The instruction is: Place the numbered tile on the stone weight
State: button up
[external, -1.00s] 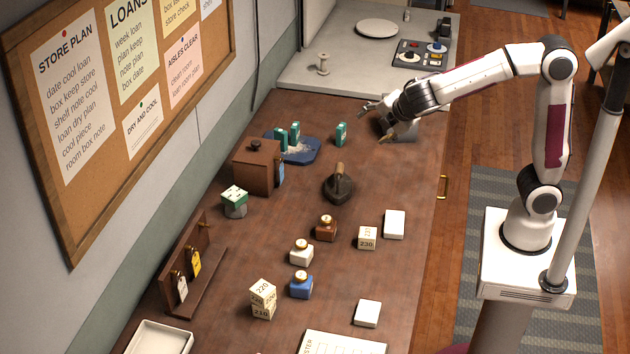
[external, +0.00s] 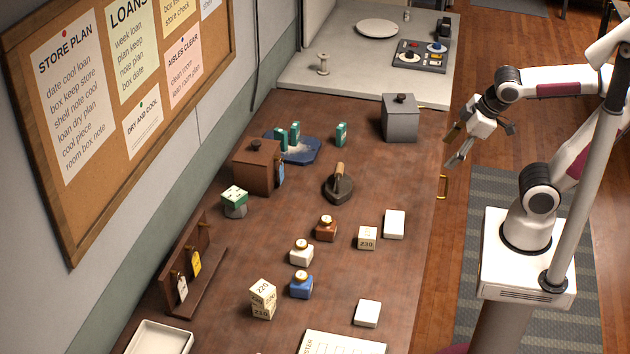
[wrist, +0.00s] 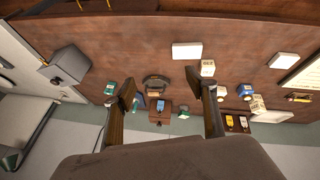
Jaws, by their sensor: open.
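Several more numbered cream blocks (external: 263,300) are grouped nearer the front. I cannot tell for sure which is the tile. A dark weight-like piece with a wooden handle (external: 338,187) stands mid-counter. My gripper (external: 481,139) is open and empty, off the counter's right edge, away from all of these.
A grey lidded box (external: 400,122) stands at the back right, a brown lidded box (external: 256,168) at left. Three small bottles (external: 301,252) stand mid-counter. White flat boxes (external: 394,224) lie near the right edge. A brass handle (external: 442,187) is on the counter's right side.

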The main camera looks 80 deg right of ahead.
jog(key=shift+s+a+f+m+y, duration=0.2)
jog(key=shift+s+a+m+y, duration=0.15)
jog(key=shift+s+a+m, duration=0.45)
jog(key=shift+s+a+f+m+y, duration=0.2)
jog(key=shift+s+a+m+y, duration=0.3)
jog(key=shift+s, duration=0.6)
jog(key=shift+a, duration=0.1)
